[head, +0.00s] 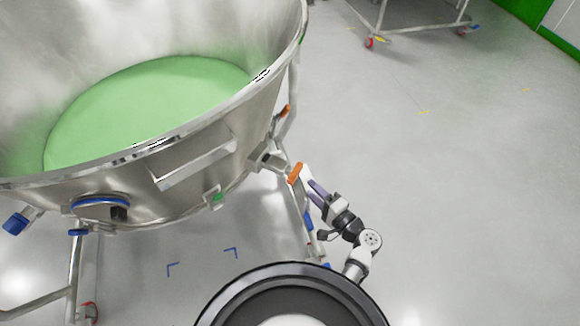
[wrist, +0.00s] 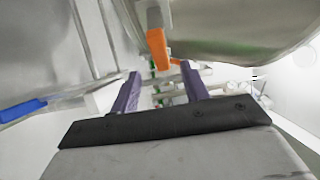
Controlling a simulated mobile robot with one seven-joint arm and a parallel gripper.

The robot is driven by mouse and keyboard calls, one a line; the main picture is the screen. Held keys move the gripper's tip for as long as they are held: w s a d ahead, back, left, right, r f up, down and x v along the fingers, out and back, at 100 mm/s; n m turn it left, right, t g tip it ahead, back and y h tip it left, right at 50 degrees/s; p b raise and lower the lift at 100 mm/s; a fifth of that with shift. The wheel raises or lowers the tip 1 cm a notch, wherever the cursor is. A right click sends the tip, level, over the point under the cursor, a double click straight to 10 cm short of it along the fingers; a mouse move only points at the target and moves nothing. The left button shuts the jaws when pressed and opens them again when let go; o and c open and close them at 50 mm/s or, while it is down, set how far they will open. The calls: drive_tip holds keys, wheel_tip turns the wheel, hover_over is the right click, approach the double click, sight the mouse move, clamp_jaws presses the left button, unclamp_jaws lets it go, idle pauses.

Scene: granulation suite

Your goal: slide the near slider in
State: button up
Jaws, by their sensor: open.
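The near slider shows as an orange handle (head: 296,173) on a metal fitting at the right side of a large steel bowl (head: 222,165). In the wrist view an orange handle (wrist: 158,47) stands just beyond the fingertips, roughly in line with the gap between them. My gripper (head: 314,188) has purple fingers and is just right of and below the handle. In the wrist view my gripper (wrist: 162,78) is open, with nothing between the fingers. I cannot tell whether a finger touches the handle.
A second orange handle (head: 285,111) sits farther along the bowl's side. The bowl holds green material (head: 150,105) and stands on metal legs. A blue handle (wrist: 22,110) shows at left in the wrist view. A wheeled frame (head: 410,25) stands behind. The floor at right is clear.

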sight(293, 171)
drive_tip(key=p+x, duration=0.1)
drive_tip(key=x, duration=0.9)
drive_tip(key=shift+w+a+p, duration=0.25)
drive_tip(key=shift+a+p, duration=0.1)
clamp_jaws()
